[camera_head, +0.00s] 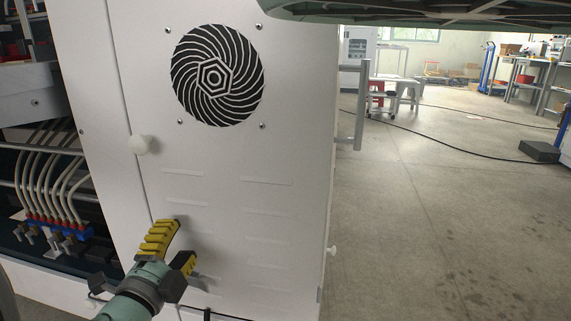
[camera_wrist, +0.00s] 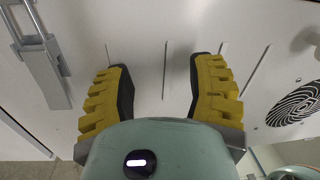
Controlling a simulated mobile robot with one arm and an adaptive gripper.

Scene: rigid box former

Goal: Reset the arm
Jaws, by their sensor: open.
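My gripper (camera_head: 176,252) is at the lower left of the head view, in front of the white cabinet panel (camera_head: 262,205). Its two yellow and black fingers are apart, with nothing between them. In the wrist view my gripper (camera_wrist: 161,92) also shows spread fingers, with the white panel and its slots behind them. I cannot tell how far the fingertips are from the panel.
The panel has a round black vent (camera_head: 217,75) and a white knob (camera_head: 143,145). A metal handle (camera_head: 359,105) sticks out at its right edge. Hoses and blue fittings (camera_head: 66,236) are in the open bay at left. Open floor (camera_head: 440,220) lies to the right.

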